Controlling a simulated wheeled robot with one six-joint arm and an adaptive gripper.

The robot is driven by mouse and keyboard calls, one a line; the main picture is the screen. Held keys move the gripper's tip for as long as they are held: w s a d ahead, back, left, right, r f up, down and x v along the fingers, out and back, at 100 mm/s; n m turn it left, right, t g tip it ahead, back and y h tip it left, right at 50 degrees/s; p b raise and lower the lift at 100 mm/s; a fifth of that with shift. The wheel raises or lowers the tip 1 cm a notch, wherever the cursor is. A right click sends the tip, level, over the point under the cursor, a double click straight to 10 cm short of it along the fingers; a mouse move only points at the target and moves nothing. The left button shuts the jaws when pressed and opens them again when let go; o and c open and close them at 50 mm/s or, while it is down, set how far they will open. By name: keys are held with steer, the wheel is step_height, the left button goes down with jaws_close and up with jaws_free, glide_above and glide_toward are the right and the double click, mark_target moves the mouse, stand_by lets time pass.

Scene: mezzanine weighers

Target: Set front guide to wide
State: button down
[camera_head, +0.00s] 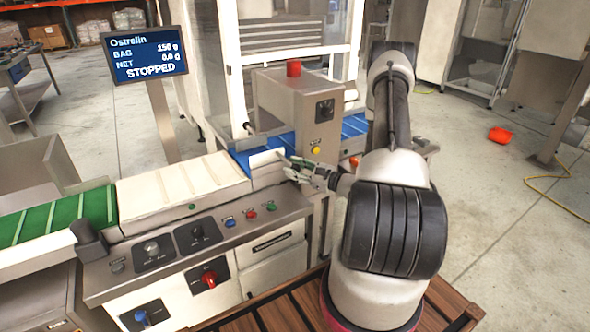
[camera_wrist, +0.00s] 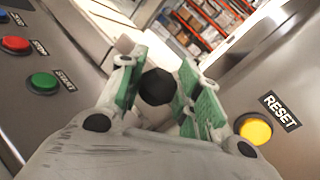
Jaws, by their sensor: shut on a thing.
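My gripper (camera_head: 299,168) reaches from the right to the near side of the blue belt (camera_head: 243,160), just above the front edge of the machine. In the wrist view its green-padded fingers (camera_wrist: 157,89) stand either side of a round black knob (camera_wrist: 157,86) and are shut on it. A short pale guide rail (camera_head: 266,158) lies along the near side of the belt, beside the fingertips. The fingers hide the knob in the head view. I cannot tell from these frames which width the guide is at.
A yellow reset button (camera_wrist: 256,130) is close to the right finger, and a green start button (camera_wrist: 41,82) lies to the left. A grey housing with a red button (camera_head: 293,68) stands behind the gripper. The screen (camera_head: 144,55) reads STOPPED.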

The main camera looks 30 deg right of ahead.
steer(key=shift+s+a+f, duration=0.1)
steer(key=shift+s+f, duration=0.05)
steer(key=shift+s, duration=1.3)
steer(key=c, duration=1)
jaws_free()
steer(key=shift+c, duration=0.2)
steer(key=v, duration=1.2)
